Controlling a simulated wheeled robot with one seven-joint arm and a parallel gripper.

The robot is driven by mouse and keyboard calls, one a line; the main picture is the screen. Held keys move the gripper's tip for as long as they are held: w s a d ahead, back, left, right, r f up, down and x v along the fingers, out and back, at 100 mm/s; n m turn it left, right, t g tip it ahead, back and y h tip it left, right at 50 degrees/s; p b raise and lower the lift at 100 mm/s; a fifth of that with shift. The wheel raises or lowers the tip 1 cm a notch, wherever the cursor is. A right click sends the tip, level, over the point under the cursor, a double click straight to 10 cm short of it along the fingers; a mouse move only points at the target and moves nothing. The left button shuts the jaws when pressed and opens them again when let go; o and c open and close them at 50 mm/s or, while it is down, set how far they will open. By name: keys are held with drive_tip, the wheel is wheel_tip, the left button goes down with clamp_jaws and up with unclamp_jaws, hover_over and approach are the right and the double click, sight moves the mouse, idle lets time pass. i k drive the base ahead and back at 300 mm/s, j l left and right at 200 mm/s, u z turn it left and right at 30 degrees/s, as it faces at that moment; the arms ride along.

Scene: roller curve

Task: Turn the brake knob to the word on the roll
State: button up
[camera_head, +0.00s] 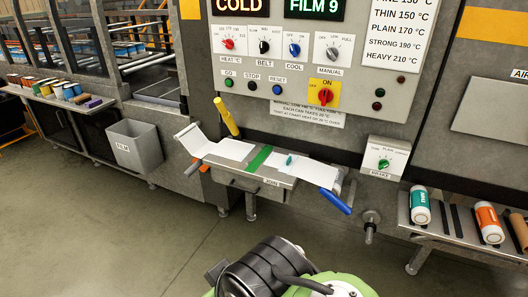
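The brake knob (384,164) is green and sits on a small white-fronted box on the machine's right side, above a BRAKE label. Small words ring the knob; PLAIN seems to be at the top, the others are too small to read surely. I cannot tell exactly which word it points at. My green and black arm shows at the bottom; my gripper is not in view.
The work plate (232,182) holds white sheets and a green strip; a blue handle (335,202) and a yellow handle (226,116) stick out. A bare spindle (371,227) juts below the brake box. Other knobs and a red ON switch (325,96) sit above.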

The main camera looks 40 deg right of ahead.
sight(383, 164)
drive_tip(key=k+z, duration=0.15)
drive_tip(key=z, duration=1.65)
